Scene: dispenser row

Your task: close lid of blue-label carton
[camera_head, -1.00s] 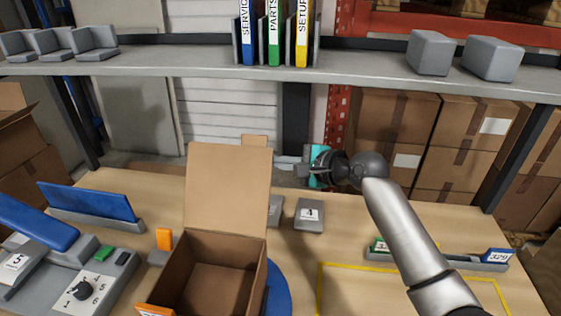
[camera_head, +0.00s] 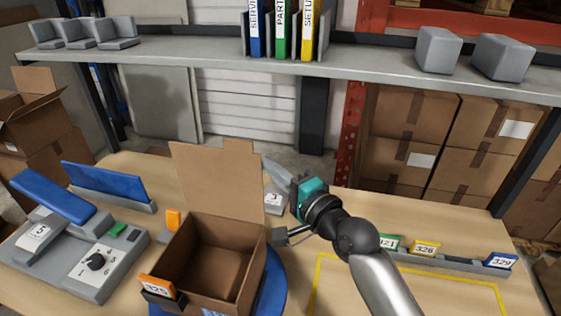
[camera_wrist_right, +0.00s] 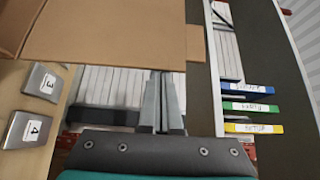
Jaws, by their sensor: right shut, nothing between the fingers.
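The open carton (camera_head: 212,262) stands at the front middle of the bench with its lid (camera_head: 215,183) raised at its back edge. A sliver of blue label (camera_head: 213,312) shows low on its front, cut by the picture edge. My right gripper (camera_head: 268,164) is shut and empty, its fingertips close to the lid's right edge. In the right wrist view the fingertips (camera_wrist_right: 162,80) reach the edge of the brown lid (camera_wrist_right: 110,35); I cannot tell whether they touch. My left gripper is not in view.
A blue disc (camera_head: 271,290) lies under the carton. An orange 325 tag (camera_head: 157,288) stands at its front left. A grey dial unit (camera_head: 75,260) is on the left. A shelf (camera_head: 200,63) with binders spans above.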

